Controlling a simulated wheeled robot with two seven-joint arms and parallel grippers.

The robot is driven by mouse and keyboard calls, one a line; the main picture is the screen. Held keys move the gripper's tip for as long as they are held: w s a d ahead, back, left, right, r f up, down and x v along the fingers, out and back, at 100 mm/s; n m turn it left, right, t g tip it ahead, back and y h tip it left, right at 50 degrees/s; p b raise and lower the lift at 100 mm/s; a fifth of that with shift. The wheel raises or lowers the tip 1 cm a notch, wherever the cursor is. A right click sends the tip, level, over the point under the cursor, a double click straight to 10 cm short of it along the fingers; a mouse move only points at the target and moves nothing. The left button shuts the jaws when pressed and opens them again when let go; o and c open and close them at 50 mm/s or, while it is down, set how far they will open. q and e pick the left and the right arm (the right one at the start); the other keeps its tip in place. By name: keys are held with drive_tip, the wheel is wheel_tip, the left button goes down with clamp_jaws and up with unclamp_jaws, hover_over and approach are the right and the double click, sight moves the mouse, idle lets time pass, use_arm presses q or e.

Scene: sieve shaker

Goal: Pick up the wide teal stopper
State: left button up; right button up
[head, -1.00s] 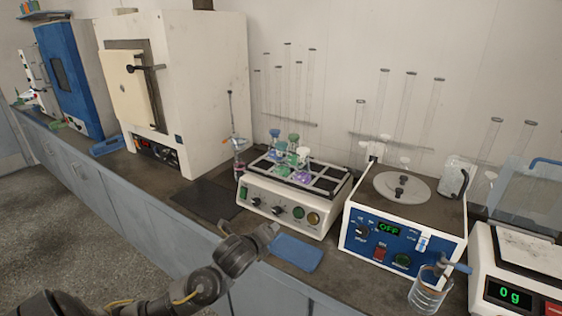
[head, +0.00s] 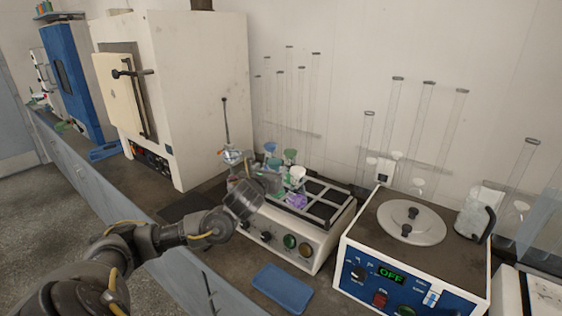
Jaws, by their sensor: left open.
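Several small flasks with coloured stoppers stand close together on the left part of the shaker's rack (head: 327,194). A teal-green stopper (head: 290,154) shows among them, near a blue one (head: 270,148) and a white one (head: 298,173). They are too small to tell which is the wide teal stopper. My left gripper (head: 256,170) is open at the left edge of the flask group, at about stopper height. It partly hides the nearest flasks. I cannot tell whether it touches any. My right gripper is not in view.
A purple-filled flask (head: 297,200) stands at the rack's front. A thin upright rod (head: 226,120) stands just behind my gripper. A blue tray (head: 282,288) lies in front of the shaker. A blue-fronted device (head: 392,285) stands at right, a white oven (head: 200,95) at left.

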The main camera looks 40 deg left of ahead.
sight(276, 159)
use_arm(q)
drive_tip(key=p+x, duration=0.1)
drive_tip(key=x, duration=0.1)
drive_tip(key=a+p+x, duration=0.1)
drive_tip(key=x, duration=0.2)
drive_tip(key=shift+s+p, duration=0.2)
drive_tip(key=shift+p, duration=0.2)
drive_tip(key=shift+w, duration=0.1)
drive_tip(key=shift+w+r+p, duration=0.1)
drive_tip(key=shift+w+p, duration=0.2)
drive_tip(key=shift+p, duration=0.15)
drive_tip(key=p+x, duration=0.1)
drive_tip(key=x, duration=0.2)
drive_tip(key=shift+w+p, duration=0.2)
drive_tip(key=shift+p, duration=0.1)
drive_tip(key=shift+w+a+f, duration=0.2)
drive_tip(key=shift+w+f, duration=0.15)
drive_tip(key=shift+w, duration=0.05)
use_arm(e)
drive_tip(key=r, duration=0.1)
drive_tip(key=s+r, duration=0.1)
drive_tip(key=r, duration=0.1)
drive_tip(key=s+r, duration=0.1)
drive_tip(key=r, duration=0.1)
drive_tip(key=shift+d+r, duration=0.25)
use_arm(q)
drive_tip(key=shift+c, duration=0.4)
drive_tip(key=c, duration=1)
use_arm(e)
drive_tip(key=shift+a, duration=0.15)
